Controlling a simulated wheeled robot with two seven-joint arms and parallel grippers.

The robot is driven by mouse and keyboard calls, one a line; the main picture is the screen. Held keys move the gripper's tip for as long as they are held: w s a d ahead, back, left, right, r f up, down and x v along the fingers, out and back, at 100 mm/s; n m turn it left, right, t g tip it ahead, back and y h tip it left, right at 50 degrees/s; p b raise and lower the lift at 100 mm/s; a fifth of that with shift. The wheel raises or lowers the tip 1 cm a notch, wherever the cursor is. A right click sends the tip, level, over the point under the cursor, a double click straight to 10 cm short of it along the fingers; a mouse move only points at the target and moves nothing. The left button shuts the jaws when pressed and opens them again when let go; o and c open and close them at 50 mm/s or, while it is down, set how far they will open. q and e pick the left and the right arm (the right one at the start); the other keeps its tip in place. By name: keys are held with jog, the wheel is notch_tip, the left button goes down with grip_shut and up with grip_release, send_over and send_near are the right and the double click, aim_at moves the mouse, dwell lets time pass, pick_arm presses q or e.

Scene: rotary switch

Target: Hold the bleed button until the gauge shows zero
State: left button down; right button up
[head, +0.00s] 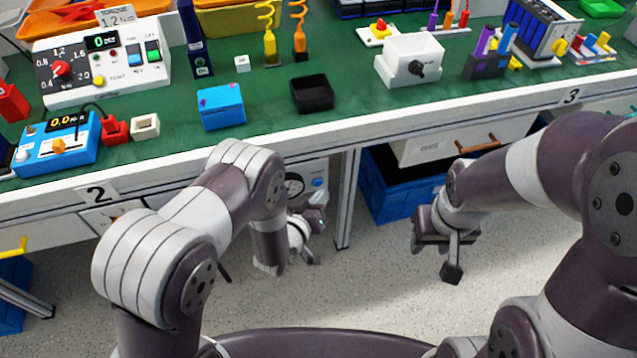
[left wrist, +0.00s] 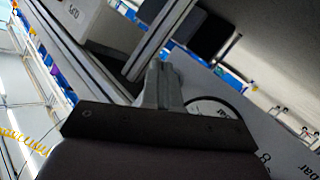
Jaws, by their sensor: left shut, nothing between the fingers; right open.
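A round gauge (head: 294,184) sits on a pale panel under the bench, partly hidden by my left arm; its reading is too small to tell. A small blue button (head: 319,182) is on the panel just right of the gauge. My left gripper (head: 316,222) is shut and empty, below the gauge and button in the head view. In the left wrist view its closed fingers (left wrist: 163,82) point toward the pale panel (left wrist: 285,150), where a dark curved line and "bar" lettering show. I cannot tell whether they touch anything. My right gripper (head: 449,258) is open and empty over the floor.
The green bench top (head: 290,128) above carries several devices, a blue box (head: 221,108) and a black tray (head: 312,93). A bench leg (head: 347,200) stands right of my left gripper. A blue crate (head: 390,190) sits under the bench. The floor between my arms is clear.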

dwell(0.4)
pick_arm(q)
jog(key=shift+w+a, duration=0.15)
jog(key=shift+w, duration=0.3)
jog(key=shift+w+a, duration=0.1)
jog(key=shift+w, duration=0.3)
dwell(1.5)
dwell(1.5)
jog(key=shift+s+d, duration=0.25)
jog(key=shift+s, duration=0.6)
jog(key=s, duration=0.1)
jog(key=s+d+p, duration=0.1)
jog(key=s, duration=0.2)
jog(key=shift+s+d, duration=0.25)
jog(key=shift+s, duration=0.15)
